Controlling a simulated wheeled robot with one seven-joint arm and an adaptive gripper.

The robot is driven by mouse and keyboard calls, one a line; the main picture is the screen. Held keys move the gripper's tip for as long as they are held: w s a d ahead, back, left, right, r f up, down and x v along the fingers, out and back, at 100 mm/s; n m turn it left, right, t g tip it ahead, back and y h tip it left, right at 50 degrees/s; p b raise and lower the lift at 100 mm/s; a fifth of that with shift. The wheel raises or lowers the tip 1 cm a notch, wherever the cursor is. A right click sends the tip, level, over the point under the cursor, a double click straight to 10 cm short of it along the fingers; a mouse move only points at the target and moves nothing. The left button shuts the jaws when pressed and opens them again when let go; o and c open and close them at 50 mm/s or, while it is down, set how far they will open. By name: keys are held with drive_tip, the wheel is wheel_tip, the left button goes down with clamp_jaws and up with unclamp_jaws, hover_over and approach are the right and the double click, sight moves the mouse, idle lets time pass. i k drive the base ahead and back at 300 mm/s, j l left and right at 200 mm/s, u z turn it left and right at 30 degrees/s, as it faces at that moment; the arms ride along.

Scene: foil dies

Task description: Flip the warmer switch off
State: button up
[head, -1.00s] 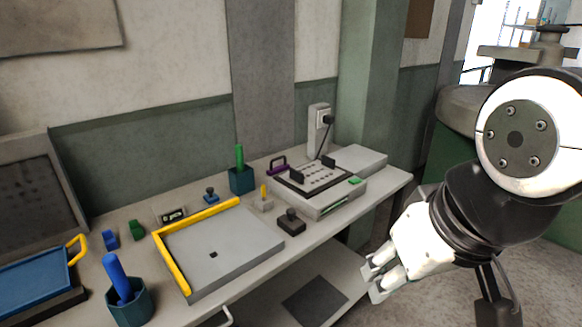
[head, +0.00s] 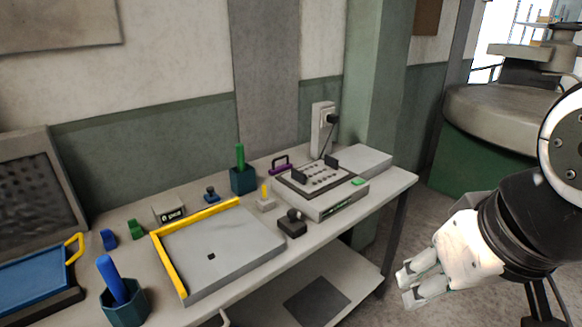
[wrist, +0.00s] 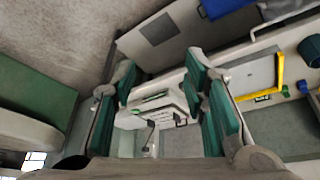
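The warmer appears to be the grey box (head: 322,205) with a dark-edged top plate and small pieces on it, at the right part of the bench. A small green piece (head: 358,181) sits at its right front corner; I cannot tell if it is the switch or how it is set. A black cord runs from the warmer to an upright outlet block (head: 321,118) behind it. The warmer also shows in the wrist view (wrist: 172,96), between the fingers. My gripper (head: 406,286) is open and empty, out in front of the bench's right end, apart from the warmer.
A grey tray with yellow edges (head: 222,252) lies mid-bench. Next to the warmer are a black knobbed block (head: 291,226), a purple handle (head: 281,164) and a teal holder (head: 243,180). A lower shelf (head: 345,280) is under the bench. Open floor lies to the right.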

sight(358, 182)
drive_tip(key=i+l, duration=0.2)
drive_tip(key=i, duration=0.15)
drive_tip(key=i+l, duration=0.2)
drive_tip(key=i, duration=0.15)
drive_tip(key=i+l, duration=0.2)
drive_tip(key=i, duration=0.2)
